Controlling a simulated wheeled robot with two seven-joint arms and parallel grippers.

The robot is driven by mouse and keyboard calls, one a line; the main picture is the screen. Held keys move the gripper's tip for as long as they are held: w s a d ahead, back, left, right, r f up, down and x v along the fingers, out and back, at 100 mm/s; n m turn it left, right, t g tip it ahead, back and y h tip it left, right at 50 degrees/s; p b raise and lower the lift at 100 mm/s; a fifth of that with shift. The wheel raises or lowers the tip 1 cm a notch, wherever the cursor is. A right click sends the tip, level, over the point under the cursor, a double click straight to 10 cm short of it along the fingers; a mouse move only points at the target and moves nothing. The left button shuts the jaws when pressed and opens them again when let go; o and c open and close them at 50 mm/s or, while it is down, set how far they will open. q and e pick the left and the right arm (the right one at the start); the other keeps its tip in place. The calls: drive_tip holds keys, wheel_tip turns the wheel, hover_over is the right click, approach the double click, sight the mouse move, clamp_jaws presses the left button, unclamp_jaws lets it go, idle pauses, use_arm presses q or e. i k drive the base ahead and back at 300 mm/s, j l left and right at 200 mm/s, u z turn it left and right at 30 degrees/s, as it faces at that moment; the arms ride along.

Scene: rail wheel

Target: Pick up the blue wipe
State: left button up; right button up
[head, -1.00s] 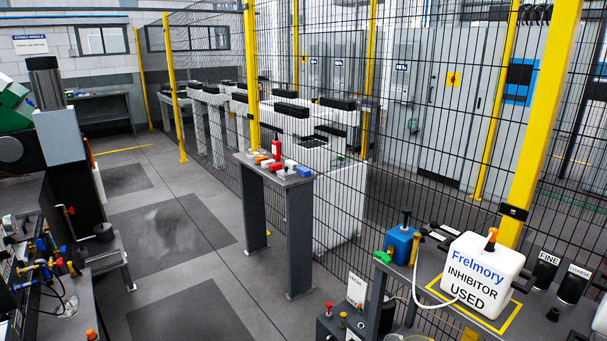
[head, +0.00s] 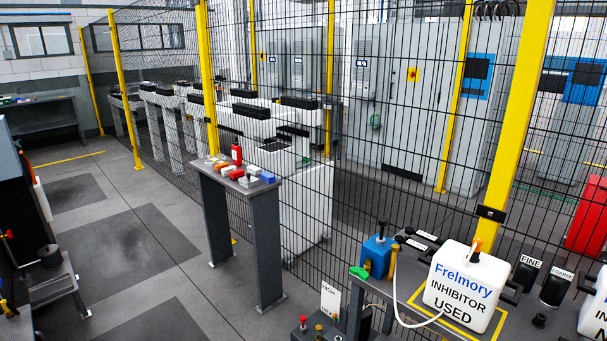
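A small blue block-like item (head: 267,178), which may be the blue wipe, lies at the right front corner of a narrow grey stand (head: 266,240). It is too small to tell whether it is cloth. White, orange and red items lie beside it on the stand top. Neither of my grippers is in view.
A red bottle (head: 237,154) stands at the back of the stand. A yellow-posted mesh fence (head: 209,90) runs behind it. At right, a bench holds a white container marked "INHIBITOR USED" (head: 467,290) and a blue container (head: 377,256).

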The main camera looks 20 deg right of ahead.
sight(268, 178)
drive_tip(key=i+z, duration=0.15)
drive_tip(key=i, duration=0.3)
drive_tip(key=i+j+z, duration=0.1)
drive_tip(key=i, duration=0.35)
drive_tip(key=i+j+z, duration=0.15)
drive_tip(key=i, duration=0.3)
drive_tip(key=i+j+z, duration=0.1)
drive_tip(key=i+j, duration=0.2)
drive_tip(key=i, duration=0.15)
